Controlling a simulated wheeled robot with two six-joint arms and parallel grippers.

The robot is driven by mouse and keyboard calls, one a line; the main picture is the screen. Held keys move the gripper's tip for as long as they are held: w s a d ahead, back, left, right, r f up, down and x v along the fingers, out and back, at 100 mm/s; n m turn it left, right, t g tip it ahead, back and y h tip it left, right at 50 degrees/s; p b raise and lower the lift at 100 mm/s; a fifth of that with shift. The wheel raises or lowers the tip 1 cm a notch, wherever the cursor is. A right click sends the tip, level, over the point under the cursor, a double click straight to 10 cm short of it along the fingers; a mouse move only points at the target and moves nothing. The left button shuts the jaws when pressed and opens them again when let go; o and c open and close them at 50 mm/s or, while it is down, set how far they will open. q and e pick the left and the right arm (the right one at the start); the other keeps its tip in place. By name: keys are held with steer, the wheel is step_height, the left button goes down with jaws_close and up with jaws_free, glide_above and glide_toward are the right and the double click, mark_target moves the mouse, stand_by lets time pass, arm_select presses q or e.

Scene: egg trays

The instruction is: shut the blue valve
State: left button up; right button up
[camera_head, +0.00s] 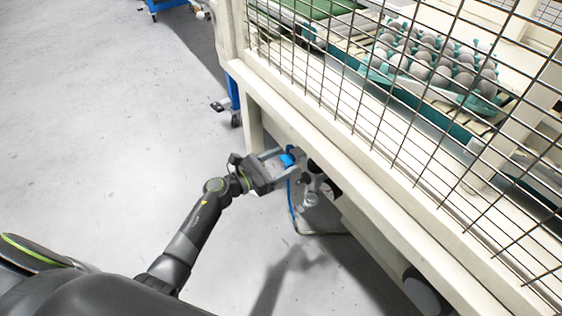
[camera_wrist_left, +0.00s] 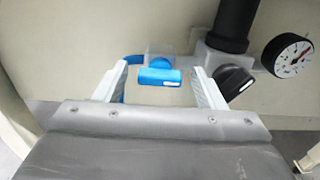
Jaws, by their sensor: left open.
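The blue valve (camera_wrist_left: 160,76) has a blue handle lying crosswise in the left wrist view, on a fitting below the cream panel. It also shows as a small blue spot in the head view (camera_head: 287,160). My left gripper (camera_head: 278,156) is open, with one finger on each side of the handle. In the left wrist view its two fingers (camera_wrist_left: 157,84) stand apart, and a gap shows between each finger and the handle. My right gripper is not in view.
A black knob (camera_wrist_left: 236,82) and a round gauge (camera_wrist_left: 293,56) sit right of the valve. A blue hose (camera_wrist_left: 131,61) runs left of it. The cream machine frame (camera_head: 330,150) overhangs the valve. An egg tray (camera_head: 430,85) lies behind the wire mesh. Floor at left is clear.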

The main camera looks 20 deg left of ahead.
arm_select(q)
steer(key=shift+c, duration=0.2)
steer(key=c, duration=0.9)
steer(key=shift+c, duration=0.2)
